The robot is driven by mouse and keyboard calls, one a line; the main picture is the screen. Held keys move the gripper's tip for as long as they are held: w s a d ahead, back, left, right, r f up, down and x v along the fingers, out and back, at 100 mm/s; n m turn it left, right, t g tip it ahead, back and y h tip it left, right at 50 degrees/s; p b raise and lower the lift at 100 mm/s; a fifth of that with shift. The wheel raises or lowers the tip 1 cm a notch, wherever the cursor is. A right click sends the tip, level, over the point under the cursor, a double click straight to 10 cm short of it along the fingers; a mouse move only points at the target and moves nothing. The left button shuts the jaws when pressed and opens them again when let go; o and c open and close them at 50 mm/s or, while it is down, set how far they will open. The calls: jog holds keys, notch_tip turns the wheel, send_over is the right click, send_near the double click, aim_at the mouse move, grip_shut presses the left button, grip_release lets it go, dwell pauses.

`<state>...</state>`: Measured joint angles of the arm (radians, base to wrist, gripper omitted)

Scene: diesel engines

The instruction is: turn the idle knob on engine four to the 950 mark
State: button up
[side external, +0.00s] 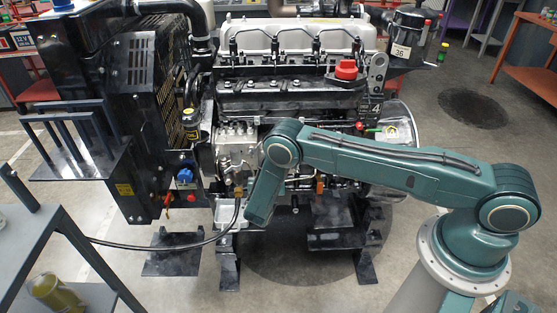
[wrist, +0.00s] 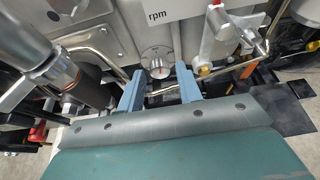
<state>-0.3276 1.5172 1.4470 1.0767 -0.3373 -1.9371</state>
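Engine four (side external: 290,95) stands in the middle of the side view, with a plate marked 4 (side external: 375,107) on its right. In the wrist view the idle knob (wrist: 157,69) is a small silver knob with a red mark, set in a round metal dial. A white rpm label (wrist: 168,12) is above it. The dial's figures are too small to read. My gripper (wrist: 160,71) is open, its two blue-grey fingers apart and pointing at the dial, one on each side of the knob in the picture. I cannot tell whether they reach around it. My arm hides the gripper in the side view.
In the wrist view a silver cylinder (wrist: 50,72) and pipes crowd the left, and a silver fitting with a rod (wrist: 213,48) is close on the right. In the side view a black hose (side external: 150,246) runs left from the engine. Open floor (side external: 480,165) is at right.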

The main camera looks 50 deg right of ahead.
grip_shut()
jog(key=shift+s+m, duration=0.1)
jog(key=shift+m, duration=0.2)
jog(key=shift+s+d+f+m+t+y, duration=0.15)
jog(key=shift+m+t+y, duration=0.6)
jog(key=shift+m, duration=0.65)
jog(key=shift+s+d+f+m+t+y, duration=0.1)
jog(key=shift+m+t+y, duration=0.45)
jog(key=shift+m+t, duration=0.65)
jog(key=shift+r+m, duration=0.1)
jog(key=shift+m, duration=0.2)
jog(key=shift+o, duration=1.5)
grip_release()
jog(key=shift+a, duration=0.1)
